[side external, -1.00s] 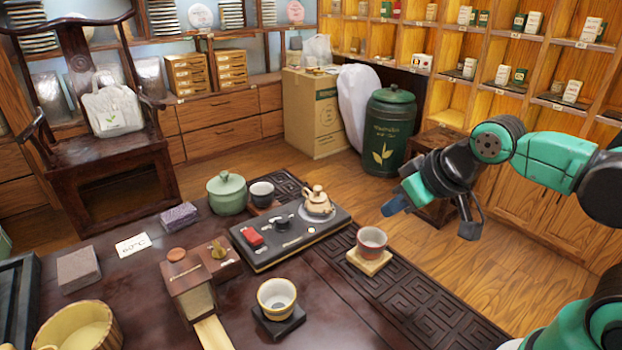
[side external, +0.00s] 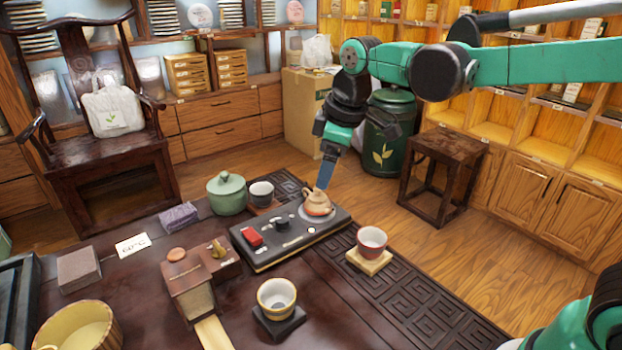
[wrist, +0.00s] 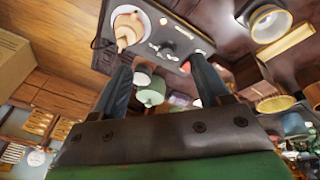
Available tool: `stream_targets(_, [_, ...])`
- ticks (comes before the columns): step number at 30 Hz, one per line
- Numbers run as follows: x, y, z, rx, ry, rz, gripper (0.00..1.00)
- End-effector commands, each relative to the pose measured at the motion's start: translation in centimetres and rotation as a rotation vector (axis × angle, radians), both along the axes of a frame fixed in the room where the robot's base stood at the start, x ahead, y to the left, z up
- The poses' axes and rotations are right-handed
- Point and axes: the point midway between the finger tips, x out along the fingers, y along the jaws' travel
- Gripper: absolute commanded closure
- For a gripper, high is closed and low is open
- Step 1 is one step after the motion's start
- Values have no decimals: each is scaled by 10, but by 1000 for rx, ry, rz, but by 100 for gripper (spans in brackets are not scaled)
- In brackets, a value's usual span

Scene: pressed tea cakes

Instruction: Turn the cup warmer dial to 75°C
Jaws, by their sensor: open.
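The cup warmer (side external: 275,252) is a dark flat unit on the table in the side view, also upside down in the wrist view (wrist: 187,33). Its black dial (side external: 282,225) is near the middle of the top; the pointer setting is too small to read. A red switch (side external: 253,237) sits left of it. A small clay teapot (side external: 317,203) stands on the round plate at its right end. My gripper (side external: 328,168) is above and behind the teapot, apart from the dial. The wrist view shows its two fingers (wrist: 161,62) spread and empty.
A white card (side external: 133,245) seems to read 60°C. A red cup (side external: 372,241) on a wooden coaster stands right of the warmer. A green lidded jar (side external: 227,193) and dark cup (side external: 262,193) stand behind it. A pale cup (side external: 277,297) is in front.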

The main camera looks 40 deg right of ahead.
Motion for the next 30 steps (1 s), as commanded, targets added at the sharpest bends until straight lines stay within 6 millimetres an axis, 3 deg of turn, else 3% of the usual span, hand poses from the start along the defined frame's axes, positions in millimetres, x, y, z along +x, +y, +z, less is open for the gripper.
stream_targets(3, [32,13,-14,-50,81,185,31])
stream_targets(10, [69,33,-54,-106,215,502,31])
stream_targets(17, [79,42,-78,-119,272,643,31])
stream_targets(30, [79,42,-129,-120,274,649,31])
